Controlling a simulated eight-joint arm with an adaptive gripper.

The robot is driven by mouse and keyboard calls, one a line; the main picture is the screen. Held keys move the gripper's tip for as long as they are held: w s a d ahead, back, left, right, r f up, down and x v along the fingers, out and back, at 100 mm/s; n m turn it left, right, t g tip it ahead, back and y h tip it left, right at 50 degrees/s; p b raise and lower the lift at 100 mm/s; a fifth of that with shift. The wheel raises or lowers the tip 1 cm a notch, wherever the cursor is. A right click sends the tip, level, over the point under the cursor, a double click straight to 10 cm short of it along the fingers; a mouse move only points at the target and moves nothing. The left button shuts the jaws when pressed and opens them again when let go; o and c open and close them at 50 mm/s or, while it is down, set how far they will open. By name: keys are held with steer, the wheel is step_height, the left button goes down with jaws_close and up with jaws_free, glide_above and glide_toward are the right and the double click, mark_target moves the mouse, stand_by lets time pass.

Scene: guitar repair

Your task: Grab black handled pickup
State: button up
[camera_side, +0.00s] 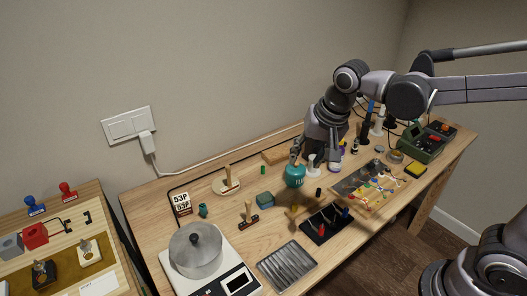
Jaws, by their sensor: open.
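My gripper (297,156) hangs over the middle of the workbench (150,218), pointing down, just above a teal round pot (294,177). The jaws are open; they are small and dark here, and I see nothing held between them. I cannot tell for sure which object is the black handled pickup. One candidate is a small dark bar with an upright wooden handle (248,214), left of and nearer the camera than my gripper. Another is a black block with a knob-like handle (43,275) on the separate left table (105,198).
A pot (196,251) stands on a white scale (232,281) at front left. A ridged metal tray (287,266) and a black mat with tools (327,222) lie at the front. A clear tray of small parts (370,187) and a green device (421,143) crowd the right.

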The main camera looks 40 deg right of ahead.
steer(key=w+a+f+m+g, duration=0.2)
steer(key=w+a+f+m, duration=0.2)
steer(key=w+a+m, duration=0.15)
steer(key=m+g+h, duration=0.2)
steer(key=m, duration=0.3)
glide_toward(251, 218)
steer(key=f, duration=0.3)
steer(key=shift+w, duration=0.2)
steer(key=shift+s+d+f, duration=0.1)
steer(key=shift+d+f, duration=0.15)
steer(key=shift+f, duration=0.75)
steer(key=shift+w+d+f, duration=0.1)
steer(key=shift+d+f, duration=0.15)
steer(key=shift+f, duration=0.8)
steer(key=shift+s+d+f, duration=0.1)
steer(key=shift+d+f, duration=0.2)
steer(key=shift+f, duration=0.7)
jaws_close()
